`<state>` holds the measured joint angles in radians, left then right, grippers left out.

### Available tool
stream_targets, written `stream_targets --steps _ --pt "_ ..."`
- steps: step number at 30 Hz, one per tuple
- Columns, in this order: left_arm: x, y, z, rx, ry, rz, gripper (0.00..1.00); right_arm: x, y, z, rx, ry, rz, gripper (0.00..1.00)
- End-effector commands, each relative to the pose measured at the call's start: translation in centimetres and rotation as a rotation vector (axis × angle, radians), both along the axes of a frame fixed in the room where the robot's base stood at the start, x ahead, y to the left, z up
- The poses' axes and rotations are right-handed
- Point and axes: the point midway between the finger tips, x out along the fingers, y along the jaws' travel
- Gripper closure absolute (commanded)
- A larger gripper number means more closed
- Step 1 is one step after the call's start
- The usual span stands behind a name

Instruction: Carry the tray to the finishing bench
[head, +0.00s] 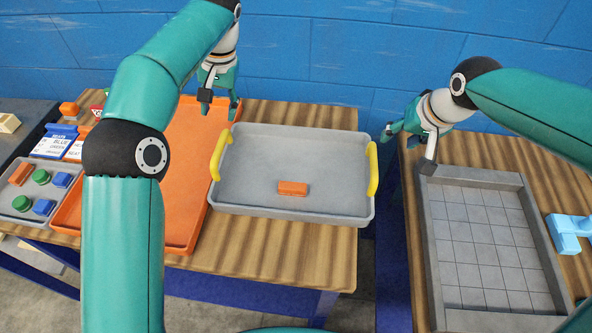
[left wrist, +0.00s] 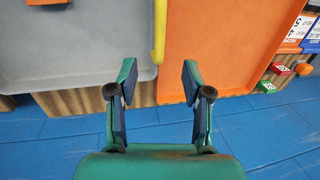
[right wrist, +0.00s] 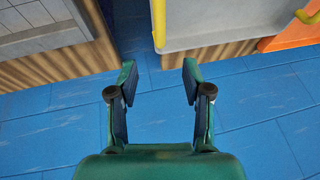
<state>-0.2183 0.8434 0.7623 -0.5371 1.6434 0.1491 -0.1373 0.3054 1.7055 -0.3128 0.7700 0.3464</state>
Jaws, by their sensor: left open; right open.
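The grey tray (head: 250,165) has yellow handles at its left (head: 221,155) and right (head: 372,168) ends and lies on the left wooden bench (head: 290,262). An orange block (head: 293,188) lies inside it. My left gripper (head: 220,104) is open and empty above the back, near the left handle, which also shows ahead of the fingers in the left wrist view (left wrist: 160,30). My right gripper (head: 408,150) is open and empty to the right of the right handle, over the gap between the benches. That handle also shows in the right wrist view (right wrist: 158,22).
An orange tray (head: 185,140) lies left of the grey tray. Further left are a small grey tray (head: 22,202) of coloured pieces and some label cards (head: 55,142). The right bench (head: 495,152) holds a grey gridded frame (head: 436,235) and a light blue piece (head: 566,238).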

Motion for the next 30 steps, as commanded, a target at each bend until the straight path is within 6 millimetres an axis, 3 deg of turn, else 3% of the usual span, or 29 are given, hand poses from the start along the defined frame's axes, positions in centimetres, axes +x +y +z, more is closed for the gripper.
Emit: stream_targets --steps 18,24,30 --pt "0.0 2.3 -11.4 -0.001 0.003 0.002 0.5 4.5 1.8 -10.7 0.002 0.004 0.0 0.5" --pt "0.1 2.8 -13.8 -0.001 0.002 0.002 0.5 5.5 2.2 -12.8 0.001 0.002 0.001 0.5" --pt "0.1 2.9 -14.7 -0.001 0.0 0.002 0.5 5.9 2.4 -13.6 0.002 0.001 0.001 0.5"
